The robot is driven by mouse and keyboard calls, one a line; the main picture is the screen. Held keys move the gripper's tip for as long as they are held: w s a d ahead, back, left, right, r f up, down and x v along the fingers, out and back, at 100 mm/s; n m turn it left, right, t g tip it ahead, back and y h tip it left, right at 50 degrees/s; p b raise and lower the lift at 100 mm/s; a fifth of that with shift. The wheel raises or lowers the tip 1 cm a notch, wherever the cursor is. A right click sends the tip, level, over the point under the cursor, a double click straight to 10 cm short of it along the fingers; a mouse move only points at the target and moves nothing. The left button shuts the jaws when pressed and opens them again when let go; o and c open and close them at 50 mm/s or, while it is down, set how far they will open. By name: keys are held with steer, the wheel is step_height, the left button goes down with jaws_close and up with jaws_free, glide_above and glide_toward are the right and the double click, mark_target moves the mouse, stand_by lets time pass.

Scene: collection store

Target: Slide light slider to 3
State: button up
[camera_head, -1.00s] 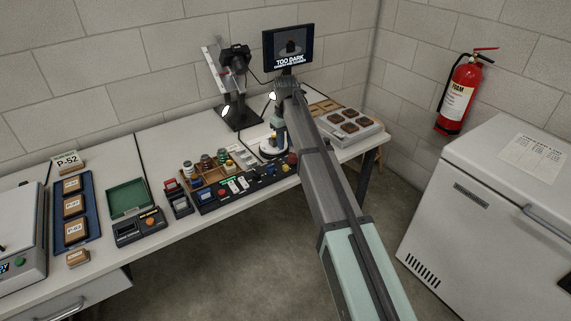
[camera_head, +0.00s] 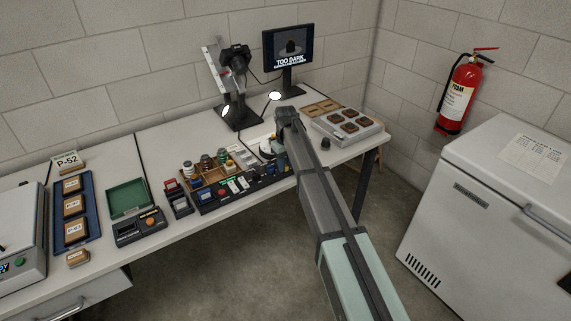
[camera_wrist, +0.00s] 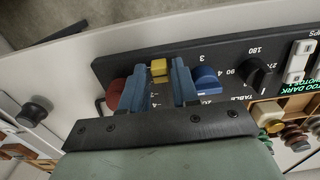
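The control panel (camera_wrist: 225,55) fills the middle of the wrist view, its printed numbers turned; it is the dark panel (camera_head: 207,203) in the head view. A small yellow slider knob (camera_wrist: 159,67) is on it. My gripper (camera_wrist: 160,76) has two blue fingers spread apart, one either side of the yellow knob; I cannot tell whether they touch it. In the head view my arm hides the gripper's fingertips and the knob. The monitor (camera_head: 288,47) reads TOO DARK.
A blue knob (camera_wrist: 207,78) lies close right of the fingers, with a black dial (camera_wrist: 257,73) beyond. A red knob (camera_wrist: 115,92) is partly hidden at left. A loose-looking dark knob (camera_wrist: 36,109) stands off the panel. A tray of brown blocks (camera_head: 347,126) is at the right.

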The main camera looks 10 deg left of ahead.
jaws_close()
stand_by(0.4)
steer(key=w+a, duration=0.3)
steer(key=shift+w, duration=0.15)
jaws_free()
